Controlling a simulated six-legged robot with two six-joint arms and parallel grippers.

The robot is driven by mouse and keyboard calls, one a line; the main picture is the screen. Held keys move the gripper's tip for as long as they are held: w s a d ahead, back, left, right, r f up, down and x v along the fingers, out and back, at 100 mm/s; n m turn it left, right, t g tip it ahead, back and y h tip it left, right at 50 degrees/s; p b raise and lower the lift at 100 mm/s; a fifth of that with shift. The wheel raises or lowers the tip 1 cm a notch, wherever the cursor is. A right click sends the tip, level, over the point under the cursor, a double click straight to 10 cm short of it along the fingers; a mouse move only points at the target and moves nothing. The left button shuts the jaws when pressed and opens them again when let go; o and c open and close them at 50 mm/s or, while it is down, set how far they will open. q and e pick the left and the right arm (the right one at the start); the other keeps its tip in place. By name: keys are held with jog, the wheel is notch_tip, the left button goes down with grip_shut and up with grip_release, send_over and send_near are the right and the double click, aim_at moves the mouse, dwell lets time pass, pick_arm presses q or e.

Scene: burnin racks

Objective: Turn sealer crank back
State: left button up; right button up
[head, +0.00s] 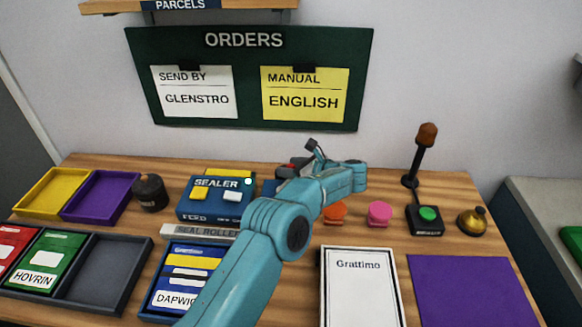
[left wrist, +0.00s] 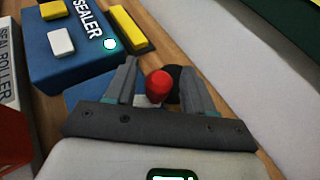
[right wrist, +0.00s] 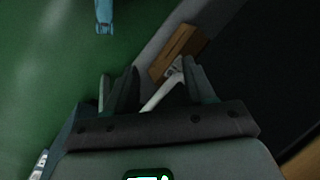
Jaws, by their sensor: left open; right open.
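The blue sealer (head: 216,201) stands on the wooden table, with a yellow button, a pale button and a lit green-white lamp on top. It also shows at upper left in the left wrist view (left wrist: 75,47). A red knob (left wrist: 158,86), which looks like the crank's handle, lies between the fingers of my left gripper (left wrist: 157,92), with a dark round part behind it. The fingers are open, one on each side; I cannot tell whether they touch it. In the head view my left gripper (head: 299,164) and arm hide most of the crank. My right gripper (right wrist: 160,92) is open, away from the table.
A seal roller strip (head: 198,231) lies in front of the sealer. A dark tray (head: 125,258), a book marked Grattimo (head: 359,290), orange and pink stamps (head: 379,212) and a purple mat (head: 472,290) surround my left arm. A bell (head: 472,221) stands at right.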

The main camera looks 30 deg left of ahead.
pick_arm(q)
jog(key=v, duration=1.6)
jog(key=shift+b, duration=0.45)
pick_arm(e)
jog(key=shift+f, duration=0.45)
pick_arm(q)
jog(key=shift+r, duration=0.15)
